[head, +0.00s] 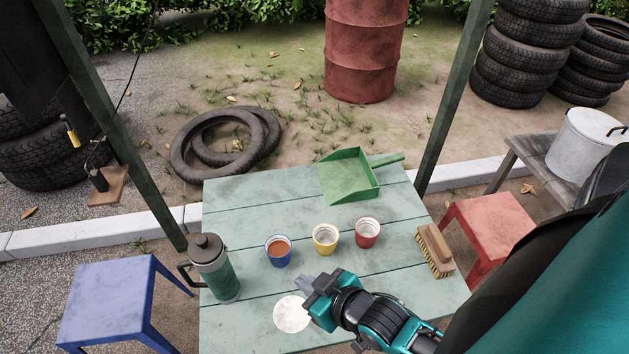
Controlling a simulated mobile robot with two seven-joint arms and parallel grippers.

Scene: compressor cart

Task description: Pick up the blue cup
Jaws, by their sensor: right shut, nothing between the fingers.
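The blue cup (278,251) stands upright on the pale green plank table (240,203), left of the other cups, with reddish-brown contents. My right gripper (308,290) is over the front part of the table, to the right of and nearer than the blue cup. It is shut and empty, apart from the cup. My left gripper is not in view.
A yellow cup (325,238) and a red cup (367,232) stand right of the blue cup. A green flask (217,270) stands at the left, a brush (435,251) at the right, a green dustpan (347,177) behind. A white disc (291,314) lies beside my gripper.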

